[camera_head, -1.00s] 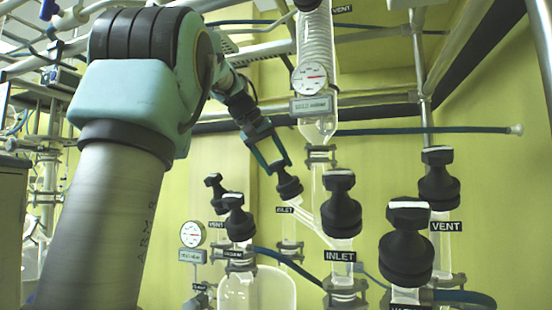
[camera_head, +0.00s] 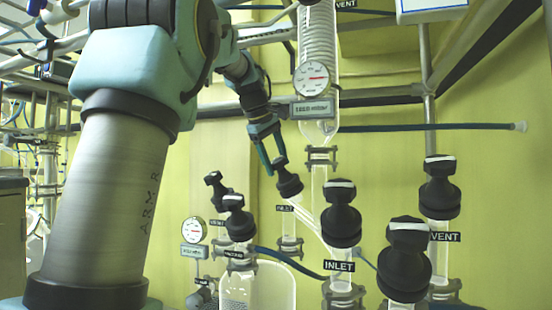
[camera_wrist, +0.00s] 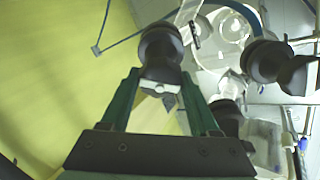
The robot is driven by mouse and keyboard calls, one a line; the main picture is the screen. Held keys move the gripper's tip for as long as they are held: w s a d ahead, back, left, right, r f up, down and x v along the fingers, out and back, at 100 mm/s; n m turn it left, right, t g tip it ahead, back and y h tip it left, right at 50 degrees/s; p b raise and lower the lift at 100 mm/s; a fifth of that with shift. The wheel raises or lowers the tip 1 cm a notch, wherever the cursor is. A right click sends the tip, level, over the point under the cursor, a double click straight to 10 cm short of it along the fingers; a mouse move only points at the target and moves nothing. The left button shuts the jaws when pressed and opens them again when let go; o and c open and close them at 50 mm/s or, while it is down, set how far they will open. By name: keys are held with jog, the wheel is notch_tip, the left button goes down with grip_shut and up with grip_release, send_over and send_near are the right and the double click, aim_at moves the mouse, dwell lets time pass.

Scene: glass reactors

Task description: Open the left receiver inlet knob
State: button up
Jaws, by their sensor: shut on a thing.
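The left receiver inlet knob (camera_head: 289,180) is black and stands on a glass neck above a small INLET label (camera_head: 285,208), at the middle of the head view. My gripper (camera_head: 273,160) reaches down from the upper left, its green fingers at the top of this knob. In the wrist view the knob (camera_wrist: 161,48) lies between the fingers of my gripper (camera_wrist: 160,90), which is shut on it. A pale mark shows on the knob's near end there. The fingers partly hide the knob's top in the head view. How far the knob is turned I cannot tell.
A nearer INLET knob (camera_head: 341,222) and another black knob (camera_head: 405,262) stand to the right, with the VENT knob (camera_head: 440,190) behind. The vacuum knob (camera_head: 238,220) and left vent knob (camera_head: 214,188) are close on the left. A glass condenser with a gauge (camera_head: 312,78) hangs just above right.

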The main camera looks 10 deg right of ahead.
jog(key=shift+n, duration=0.6)
jog(key=o, duration=1.4)
jog(key=shift+r, duration=0.1)
jog(key=shift+s+a+r+b, duration=0.15)
jog(key=shift+r+b, duration=0.05)
jog(key=shift+b, duration=0.25)
jog(key=s+a+b, duration=0.2)
jog(key=s+a, duration=0.2)
jog(key=s+a+b, duration=0.3)
jog(key=s+a, duration=0.1)
jog(key=s, duration=0.1)
jog(key=shift+a+r, duration=0.2)
jog(key=shift+a, duration=0.05)
